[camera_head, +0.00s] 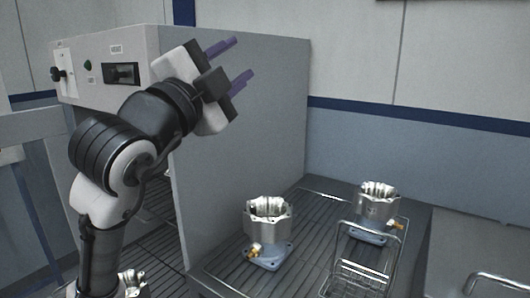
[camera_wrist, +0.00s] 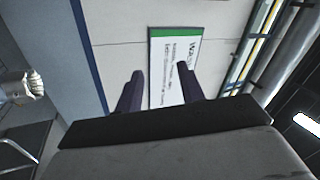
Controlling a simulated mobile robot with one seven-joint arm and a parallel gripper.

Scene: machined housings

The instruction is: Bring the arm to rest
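My gripper (camera_head: 238,64) is raised in front of the grey machine cabinet in the head view, its two purple fingers pointing up and to the right. The fingers are apart with nothing between them. In the wrist view my gripper (camera_wrist: 158,92) also shows two spread, empty fingers, with the wall behind. My arm is bent at the elbow and held above the slatted surface, apart from the housings.
A metal housing (camera_head: 268,232) stands on the slatted surface (camera_head: 222,268). Another housing (camera_head: 376,209) stands at the wire basket (camera_head: 361,270). The cabinet (camera_head: 250,140) is close behind my gripper. A white and green sign (camera_wrist: 172,66) hangs on the wall.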

